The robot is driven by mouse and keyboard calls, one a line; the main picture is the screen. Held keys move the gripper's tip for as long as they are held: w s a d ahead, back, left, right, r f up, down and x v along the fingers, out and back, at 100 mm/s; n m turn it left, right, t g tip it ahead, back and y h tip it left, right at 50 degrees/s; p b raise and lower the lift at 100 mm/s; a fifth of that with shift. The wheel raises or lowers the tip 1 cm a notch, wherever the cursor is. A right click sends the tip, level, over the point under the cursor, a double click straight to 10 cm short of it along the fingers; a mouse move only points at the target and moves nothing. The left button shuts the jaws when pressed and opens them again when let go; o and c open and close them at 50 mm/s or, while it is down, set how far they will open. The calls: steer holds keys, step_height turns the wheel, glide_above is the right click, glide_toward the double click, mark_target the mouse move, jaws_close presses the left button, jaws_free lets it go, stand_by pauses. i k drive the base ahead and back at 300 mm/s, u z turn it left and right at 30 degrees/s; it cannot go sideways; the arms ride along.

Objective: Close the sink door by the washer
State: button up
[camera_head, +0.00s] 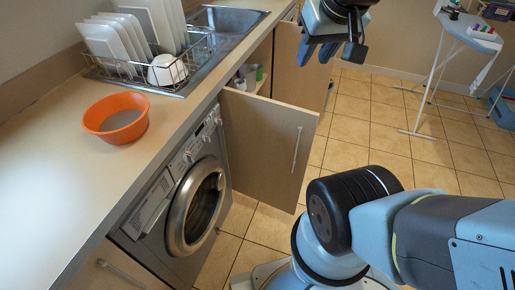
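The sink door by the washer (258,140) is a light wood panel that stands wide open, swung out from the cabinet beside the washer. Its upright metal handle (297,150) is near its free edge. The washer (190,200) is grey with a round door and stands to the left of the panel. My gripper (332,50) is at the top of the picture, above and beyond the sink door, apart from it. Its fingers point down and look spread, with nothing seen between them.
A second wood door (299,75) stands open behind the first. Bottles (252,78) show in the open cabinet. The counter holds an orange bowl (117,116) and a dish rack (150,72) by the sink (225,22). An ironing board (470,30) stands at right. The tiled floor (375,125) between is clear.

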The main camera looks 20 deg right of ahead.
mark_target(269, 143)
steer(key=z, duration=0.25)
steer(key=i, duration=0.3)
steer(key=u, duration=0.8)
steer(key=k, duration=0.85)
